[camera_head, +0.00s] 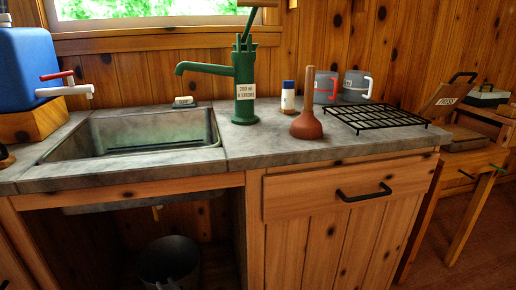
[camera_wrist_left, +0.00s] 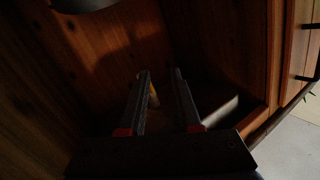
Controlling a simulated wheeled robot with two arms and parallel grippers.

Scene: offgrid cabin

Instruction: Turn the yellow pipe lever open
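A small yellow piece (camera_head: 156,213), which looks like the pipe lever, hangs below the sink in the dark open cabinet bay in the head view. In the left wrist view a yellow piece (camera_wrist_left: 153,95) shows between my left gripper's fingers, close to the left finger and partly hidden by it. My left gripper (camera_wrist_left: 161,73) is open, its two fingers apart inside a dark wooden space. I cannot tell whether a finger touches the yellow piece. I cannot make out the left gripper in the head view. My right gripper is in neither view.
A dark bucket (camera_head: 168,262) stands on the bay floor below the yellow piece. The sink (camera_head: 150,147) is above. A drawer cabinet (camera_head: 335,195) closes the bay's right side. A green pump (camera_head: 243,85) and plunger (camera_head: 306,125) stand on the counter.

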